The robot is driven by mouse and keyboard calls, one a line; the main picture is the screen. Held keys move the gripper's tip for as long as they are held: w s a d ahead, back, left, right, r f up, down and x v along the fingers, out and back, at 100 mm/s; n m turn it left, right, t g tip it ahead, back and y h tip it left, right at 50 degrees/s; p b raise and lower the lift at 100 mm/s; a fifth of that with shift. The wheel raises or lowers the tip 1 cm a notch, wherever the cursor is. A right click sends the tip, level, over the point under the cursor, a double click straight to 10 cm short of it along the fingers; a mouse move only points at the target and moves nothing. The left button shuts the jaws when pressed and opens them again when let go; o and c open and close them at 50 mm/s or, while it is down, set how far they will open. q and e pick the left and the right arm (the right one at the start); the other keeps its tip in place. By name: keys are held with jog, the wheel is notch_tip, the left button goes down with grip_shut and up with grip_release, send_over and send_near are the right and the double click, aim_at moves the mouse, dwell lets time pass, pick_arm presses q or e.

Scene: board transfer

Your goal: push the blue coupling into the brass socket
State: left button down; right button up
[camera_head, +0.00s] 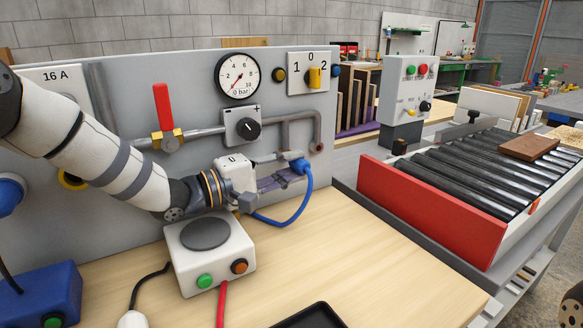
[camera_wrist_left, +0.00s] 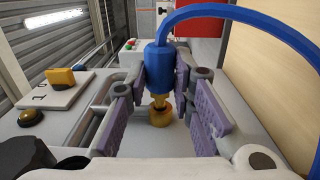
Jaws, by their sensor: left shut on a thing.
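The blue coupling (camera_head: 300,165) is held between the fingertips of my left gripper (camera_head: 282,175), close to the grey panel. In the left wrist view the coupling (camera_wrist_left: 159,67) sits between the purple finger pads of the gripper (camera_wrist_left: 165,75), with a blue hose curving off to the right. Its narrow brass tip points toward the brass socket (camera_wrist_left: 160,116), which lies in line just below it in that view. I cannot tell whether the tip touches or has entered the socket. In the head view the socket is not clearly seen behind the gripper. My right gripper is not in view.
The grey panel (camera_head: 120,185) carries a gauge (camera_head: 238,75), a yellow rotary switch (camera_head: 315,77), pipes and a red-handled valve (camera_head: 162,108). A white button box (camera_head: 210,252) stands below my left arm. The wooden bench (camera_head: 390,262) is clear to the right.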

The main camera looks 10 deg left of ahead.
pick_arm(q)
jog(key=shift+w+a, duration=0.45)
jog(key=c, duration=1.3)
grip_release()
jog(key=v, duration=1.2)
jog(key=shift+f, duration=0.1)
